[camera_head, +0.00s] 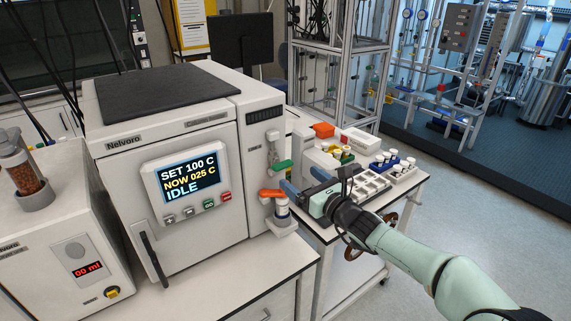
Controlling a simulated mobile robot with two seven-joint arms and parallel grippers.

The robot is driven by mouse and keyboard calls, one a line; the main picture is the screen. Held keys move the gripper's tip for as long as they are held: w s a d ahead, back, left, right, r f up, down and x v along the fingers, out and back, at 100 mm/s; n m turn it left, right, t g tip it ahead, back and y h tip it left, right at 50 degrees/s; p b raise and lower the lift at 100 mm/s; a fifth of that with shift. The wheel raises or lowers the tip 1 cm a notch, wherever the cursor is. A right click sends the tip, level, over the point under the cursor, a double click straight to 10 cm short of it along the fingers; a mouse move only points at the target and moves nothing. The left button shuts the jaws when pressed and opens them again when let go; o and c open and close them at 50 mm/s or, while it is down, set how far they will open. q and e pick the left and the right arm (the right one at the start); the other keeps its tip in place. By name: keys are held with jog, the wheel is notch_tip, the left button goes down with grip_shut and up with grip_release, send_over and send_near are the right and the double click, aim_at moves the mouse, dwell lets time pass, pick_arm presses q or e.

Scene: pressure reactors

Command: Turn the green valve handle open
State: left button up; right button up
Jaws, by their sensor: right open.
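The green valve handle (282,165) is on the right part of the white Nelvoro reactor's front (263,165). It lies roughly level below a small grey fitting. An orange handle (271,193) sits lower, above a small white and blue vessel (282,209). My right gripper (302,181) comes in from the right, open, with its blue fingers pointing left. It is just right of and a little below the green handle, close to the orange one. I see nothing between its fingers, and I cannot tell whether it touches either handle. My left gripper is not in view.
A dispenser (65,240) stands at the left. Open floor lies at the right.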

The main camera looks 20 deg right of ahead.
aim_at(285, 166)
jog(key=p+x, duration=0.2)
jog(key=x, duration=0.4)
jog(key=shift+w+r, duration=0.1)
jog(key=shift+w, duration=0.25)
jog(key=shift+w+a, duration=0.2)
jog(key=shift+w, duration=0.4)
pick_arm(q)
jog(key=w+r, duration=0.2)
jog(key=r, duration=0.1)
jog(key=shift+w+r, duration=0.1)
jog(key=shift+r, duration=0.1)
pick_arm(e)
jog(key=shift+s, duration=0.1)
jog(key=c, duration=1)
